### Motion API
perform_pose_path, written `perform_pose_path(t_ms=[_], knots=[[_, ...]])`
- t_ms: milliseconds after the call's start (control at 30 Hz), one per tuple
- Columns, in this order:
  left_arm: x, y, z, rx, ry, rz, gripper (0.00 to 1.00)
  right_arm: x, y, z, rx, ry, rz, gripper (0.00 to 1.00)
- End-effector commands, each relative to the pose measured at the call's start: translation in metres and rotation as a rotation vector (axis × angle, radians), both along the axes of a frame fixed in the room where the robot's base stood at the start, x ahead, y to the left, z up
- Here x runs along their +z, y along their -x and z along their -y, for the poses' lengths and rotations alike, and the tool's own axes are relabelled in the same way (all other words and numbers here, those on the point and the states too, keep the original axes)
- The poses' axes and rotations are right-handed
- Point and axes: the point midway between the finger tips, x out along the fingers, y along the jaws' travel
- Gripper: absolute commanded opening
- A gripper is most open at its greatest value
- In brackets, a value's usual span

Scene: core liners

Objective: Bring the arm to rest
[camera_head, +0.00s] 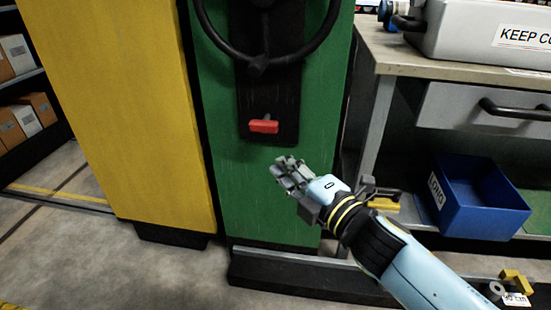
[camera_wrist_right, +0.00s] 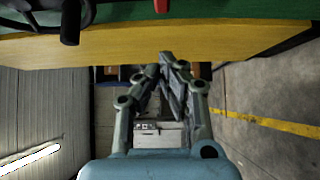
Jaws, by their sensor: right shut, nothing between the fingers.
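My right arm (camera_head: 415,270) comes in from the lower right in the head view. Its gripper (camera_head: 287,173) points up and left, in front of the lower part of a green cabinet panel (camera_head: 230,190). The gripper is shut and empty. In the right wrist view its fingers (camera_wrist_right: 163,70) meet near the middle, with a yellow panel (camera_wrist_right: 200,40) beyond them. My left gripper does not show in either view.
A red handle (camera_head: 264,126) and a black wheel (camera_head: 258,62) are on the green cabinet, above my gripper. A workbench (camera_head: 400,60) with a grey case (camera_head: 470,35) stands right. A blue bin (camera_head: 485,210) sits below it. Shelved boxes (camera_head: 18,55) stand left; floor (camera_head: 90,250) is clear.

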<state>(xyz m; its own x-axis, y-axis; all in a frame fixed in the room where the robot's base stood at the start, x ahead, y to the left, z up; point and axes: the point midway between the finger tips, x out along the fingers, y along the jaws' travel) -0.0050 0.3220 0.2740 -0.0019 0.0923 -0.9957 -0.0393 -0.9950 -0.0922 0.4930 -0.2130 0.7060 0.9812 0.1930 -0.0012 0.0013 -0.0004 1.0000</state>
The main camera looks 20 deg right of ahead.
Motion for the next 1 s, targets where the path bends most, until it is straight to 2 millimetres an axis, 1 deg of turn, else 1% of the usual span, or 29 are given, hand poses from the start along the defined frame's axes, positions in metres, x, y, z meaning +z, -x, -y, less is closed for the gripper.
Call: perform_pose_path(t_ms=[100,167,233,267,367,400,467,500,567,600,667,700,767,800,833,867,900,967,1000], knots=[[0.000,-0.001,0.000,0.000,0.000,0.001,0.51,0.000,0.000,0.000,0.000,0.000,0.000,0.00],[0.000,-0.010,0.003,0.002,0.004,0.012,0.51,0.001,0.000,0.000,0.000,0.000,0.000,0.00],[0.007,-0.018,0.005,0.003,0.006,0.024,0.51,0.006,0.003,0.000,0.000,0.002,-0.005,0.00],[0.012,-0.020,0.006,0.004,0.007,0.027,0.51,0.002,0.007,0.001,0.000,0.003,-0.023,0.00],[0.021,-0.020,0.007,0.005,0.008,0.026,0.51,-0.044,0.024,0.009,-0.022,-0.040,-0.144,0.00],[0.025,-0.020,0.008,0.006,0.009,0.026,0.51,-0.069,0.035,0.014,-0.045,-0.078,-0.213,0.00],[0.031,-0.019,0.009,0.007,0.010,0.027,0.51,-0.111,0.057,0.024,-0.093,-0.154,-0.330,0.00],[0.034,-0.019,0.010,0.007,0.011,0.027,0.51,-0.139,0.075,0.031,-0.134,-0.210,-0.411,0.00],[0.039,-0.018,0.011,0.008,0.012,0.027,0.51,-0.180,0.105,0.042,-0.205,-0.297,-0.530,0.00],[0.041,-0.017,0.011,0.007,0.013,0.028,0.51,-0.205,0.128,0.048,-0.258,-0.353,-0.608,0.00],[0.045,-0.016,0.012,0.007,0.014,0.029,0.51,-0.240,0.165,0.058,-0.344,-0.436,-0.718,0.00],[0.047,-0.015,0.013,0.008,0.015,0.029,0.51,-0.260,0.191,0.063,-0.406,-0.492,-0.788,0.00],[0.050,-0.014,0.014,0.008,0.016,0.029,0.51,-0.289,0.233,0.072,-0.508,-0.570,-0.889,0.00],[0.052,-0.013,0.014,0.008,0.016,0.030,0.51,-0.306,0.262,0.076,-0.580,-0.620,-0.953,0.00],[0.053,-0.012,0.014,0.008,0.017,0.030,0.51,-0.317,0.285,0.080,-0.637,-0.657,-0.998,0.00],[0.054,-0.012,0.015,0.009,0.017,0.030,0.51,-0.327,0.307,0.083,-0.695,-0.693,-1.041,0.00],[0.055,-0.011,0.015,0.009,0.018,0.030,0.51,-0.339,0.337,0.086,-0.775,-0.740,-1.093,0.00],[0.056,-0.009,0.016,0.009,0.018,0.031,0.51,-0.352,0.378,0.090,-0.893,-0.804,-1.160,0.00],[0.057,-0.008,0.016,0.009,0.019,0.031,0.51,-0.360,0.404,0.092,-0.970,-0.843,-1.197,0.00]])
